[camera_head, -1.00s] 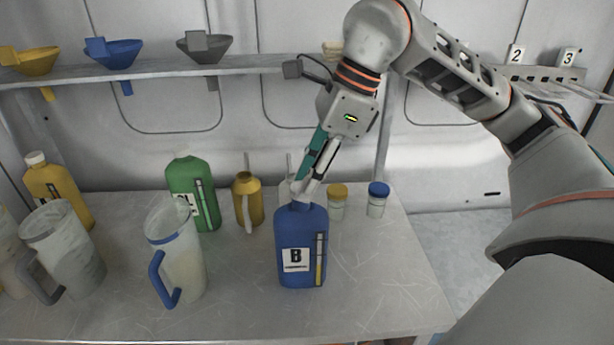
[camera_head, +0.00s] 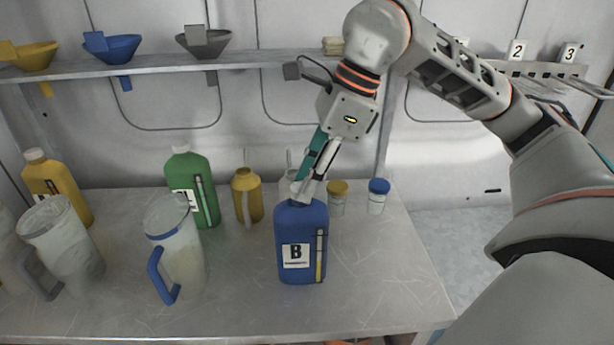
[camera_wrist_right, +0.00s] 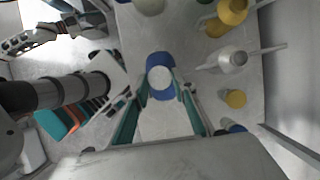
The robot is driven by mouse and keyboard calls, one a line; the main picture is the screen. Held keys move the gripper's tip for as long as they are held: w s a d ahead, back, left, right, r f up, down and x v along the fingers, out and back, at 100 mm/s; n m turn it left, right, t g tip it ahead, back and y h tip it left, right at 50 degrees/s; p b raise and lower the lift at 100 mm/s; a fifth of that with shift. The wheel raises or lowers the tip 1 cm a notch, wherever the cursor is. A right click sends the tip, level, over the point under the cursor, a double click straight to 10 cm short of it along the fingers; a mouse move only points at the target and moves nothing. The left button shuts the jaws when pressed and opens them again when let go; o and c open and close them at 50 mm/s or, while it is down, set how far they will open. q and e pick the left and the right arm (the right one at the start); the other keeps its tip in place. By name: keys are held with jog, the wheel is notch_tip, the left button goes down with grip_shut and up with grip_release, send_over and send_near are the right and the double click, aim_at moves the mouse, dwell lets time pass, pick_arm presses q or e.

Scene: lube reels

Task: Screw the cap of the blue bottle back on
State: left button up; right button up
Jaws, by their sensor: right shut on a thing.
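The blue bottle (camera_head: 301,243) with a "B" label stands upright near the front middle of the table. It also shows from above in the right wrist view (camera_wrist_right: 161,61). A white cap (camera_wrist_right: 159,77) sits at the bottle's mouth, between the fingertips of my right gripper (camera_head: 301,192). The right gripper (camera_wrist_right: 161,90) is shut on the cap, reaching down at a tilt from the upper right. In the head view the fingers mostly hide the cap, and I cannot tell how far it is threaded.
A green bottle (camera_head: 191,186), a yellow bottle (camera_head: 57,188), a gold oil can (camera_head: 246,196) and clear jugs (camera_head: 178,250) stand left of the blue bottle. Two small jars (camera_head: 377,197) stand to its right. A shelf (camera_head: 260,63) with funnels runs behind. The table's front right is clear.

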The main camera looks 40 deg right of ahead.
jog(key=shift+m+t, duration=0.3)
jog(key=shift+m, duration=0.2)
jog(key=m+h, duration=0.1)
jog(key=m, duration=0.2)
jog(key=shift+s+a+t+b, duration=0.15)
jog(key=shift+t+b, duration=0.15)
jog(key=shift+t, duration=0.1)
jog(key=shift+m, duration=0.6)
jog(key=m, duration=0.1)
jog(key=m+h, duration=0.1)
jog(key=m, duration=0.1)
jog(key=shift+s+a+t+h, duration=0.1)
jog(key=shift+a+t+h, duration=0.1)
jog(key=shift+t+h, duration=0.15)
jog(key=shift+m+h, duration=0.25)
jog(key=shift+m, duration=0.85)
